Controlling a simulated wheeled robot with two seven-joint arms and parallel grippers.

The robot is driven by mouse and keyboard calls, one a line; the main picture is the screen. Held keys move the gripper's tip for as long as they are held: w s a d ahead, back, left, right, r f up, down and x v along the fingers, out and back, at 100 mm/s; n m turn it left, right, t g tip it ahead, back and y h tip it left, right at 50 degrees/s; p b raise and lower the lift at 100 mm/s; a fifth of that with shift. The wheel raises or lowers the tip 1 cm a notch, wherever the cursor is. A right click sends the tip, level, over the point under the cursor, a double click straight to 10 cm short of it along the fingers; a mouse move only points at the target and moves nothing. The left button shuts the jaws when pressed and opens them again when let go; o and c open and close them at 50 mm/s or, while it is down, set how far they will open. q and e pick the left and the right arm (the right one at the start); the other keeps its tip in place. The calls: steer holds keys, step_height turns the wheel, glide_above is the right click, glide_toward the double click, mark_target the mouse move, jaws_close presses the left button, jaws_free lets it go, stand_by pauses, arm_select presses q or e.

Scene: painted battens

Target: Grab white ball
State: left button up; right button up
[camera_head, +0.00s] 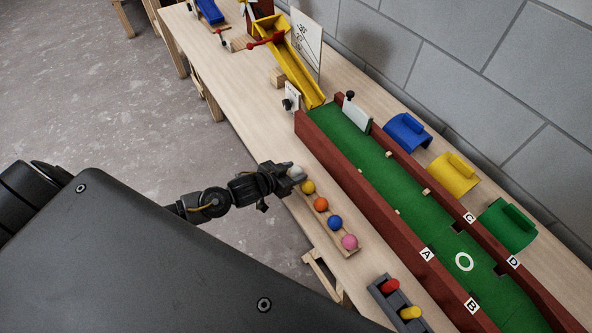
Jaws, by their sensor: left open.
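The white ball (297,173) sits at the upper left end of a wooden ball rack (335,231) on the table. My left gripper (289,176) is at the white ball, with its fingers reaching around or beside it. The fingers partly hide the ball, and I cannot tell whether they touch it. The left gripper is open. My right gripper is not in view.
A yellow ball (307,187), orange ball (321,204), blue ball (335,223) and pink ball (349,242) line the rack. A red-walled green lane (400,195) runs alongside. A grey holder (388,309) with red and yellow pegs stands nearer.

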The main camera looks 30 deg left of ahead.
arm_select(q)
steer(key=c, duration=0.7)
steer(key=shift+w, duration=0.1)
steer(key=shift+c, duration=0.2)
